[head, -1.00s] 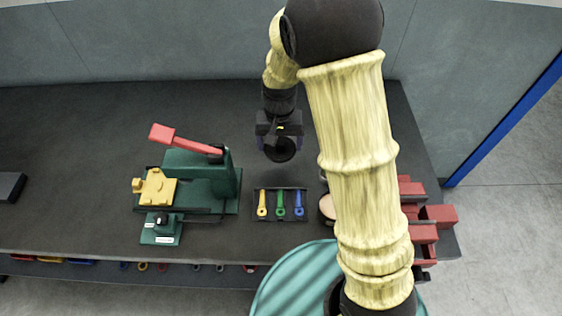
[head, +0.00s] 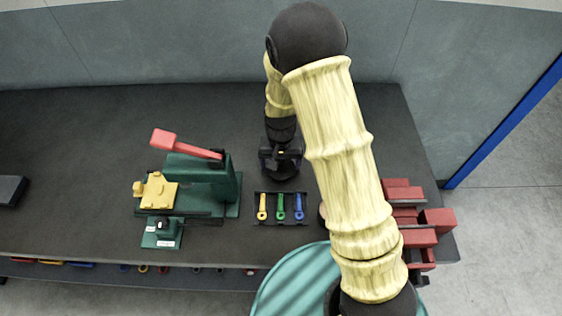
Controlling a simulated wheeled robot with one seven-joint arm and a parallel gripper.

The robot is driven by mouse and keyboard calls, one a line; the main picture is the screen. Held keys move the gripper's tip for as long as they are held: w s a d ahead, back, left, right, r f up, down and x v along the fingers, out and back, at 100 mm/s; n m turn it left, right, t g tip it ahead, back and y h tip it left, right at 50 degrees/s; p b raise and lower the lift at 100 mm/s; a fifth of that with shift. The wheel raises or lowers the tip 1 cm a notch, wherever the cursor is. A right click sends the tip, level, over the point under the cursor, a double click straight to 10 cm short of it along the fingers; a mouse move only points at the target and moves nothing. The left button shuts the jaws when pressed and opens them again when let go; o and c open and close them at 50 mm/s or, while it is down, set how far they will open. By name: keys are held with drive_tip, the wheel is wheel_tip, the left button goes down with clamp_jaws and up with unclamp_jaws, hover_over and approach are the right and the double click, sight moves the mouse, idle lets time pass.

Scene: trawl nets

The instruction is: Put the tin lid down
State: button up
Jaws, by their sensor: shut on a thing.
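The tin lid (head: 281,173) is a dark round disc below my gripper, low over or on the dark bench top. My gripper (head: 280,158) is shut on it, behind the rack of tools. Whether the lid touches the bench cannot be told from this angle. A round tin (head: 322,212) with a pale top shows as a small sliver to the right of the rack. My arm hides most of it.
The rack (head: 280,216) holds a yellow, a green and a blue tool. A green press (head: 203,186) with a red lever stands to the left. Red bins (head: 403,190) sit at the right end. The bench top (head: 100,125) is clear at the back left.

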sight(281, 163)
drive_tip(key=shift+r, duration=0.1)
drive_tip(key=o, duration=0.9)
drive_tip(key=shift+c, duration=0.2)
wheel_tip(281, 163, up, 12)
drive_tip(key=shift+b, duration=0.4)
drive_tip(key=s+d+r+t, duration=0.2)
drive_tip(key=s+d+r, duration=0.2)
drive_tip(key=s+d, duration=0.8)
drive_tip(key=shift+s+d+t, duration=0.25)
drive_tip(key=shift+d+t, duration=0.05)
drive_tip(key=shift+d, duration=0.55)
